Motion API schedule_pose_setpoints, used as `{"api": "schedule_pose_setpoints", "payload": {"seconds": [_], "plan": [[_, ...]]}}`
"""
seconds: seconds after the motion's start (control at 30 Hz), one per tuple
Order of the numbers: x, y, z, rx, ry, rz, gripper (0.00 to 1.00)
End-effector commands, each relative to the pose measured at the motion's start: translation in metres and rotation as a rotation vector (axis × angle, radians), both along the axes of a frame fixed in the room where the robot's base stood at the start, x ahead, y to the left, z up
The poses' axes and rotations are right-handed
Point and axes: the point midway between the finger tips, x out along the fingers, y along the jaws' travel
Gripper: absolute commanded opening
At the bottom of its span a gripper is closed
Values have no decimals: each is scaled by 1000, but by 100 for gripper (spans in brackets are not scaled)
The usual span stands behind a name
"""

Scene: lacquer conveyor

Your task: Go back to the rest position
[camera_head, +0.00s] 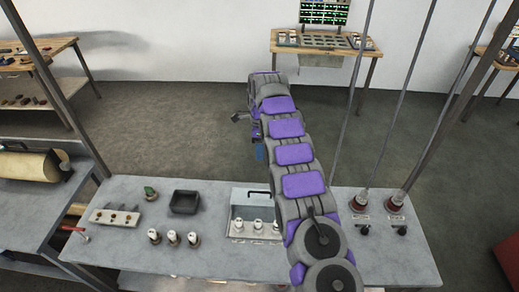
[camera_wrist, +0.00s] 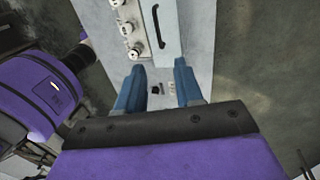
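My gripper (camera_head: 260,152) hangs at the far end of my purple and grey arm, which stretches away over the grey table (camera_head: 125,255). In the head view its blue fingers show against the floor, above the table's far edge in the picture. In the wrist view the two blue fingers of my gripper (camera_wrist: 159,82) stand apart with nothing between them. Beyond the fingertips lies a pale case (camera_wrist: 172,55) with a black handle and several white-topped pieces in a row. It also shows in the head view (camera_head: 236,212), partly hidden by my arm.
A dark square tray (camera_head: 184,203), a rack (camera_head: 114,217) and several white-topped pieces stand on the table's left half. A conveyor with a tan roller (camera_head: 27,165) is at the left. Open floor lies behind the table.

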Motion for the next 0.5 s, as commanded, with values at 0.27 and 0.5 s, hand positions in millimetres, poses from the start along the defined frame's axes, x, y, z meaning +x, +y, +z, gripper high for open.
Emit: {"api": "schedule_pose_setpoints", "payload": {"seconds": [0.27,0.5], "plan": [[0,0,0,0,0,0,36],[-5,-7,12,11,-3,46,36]]}}
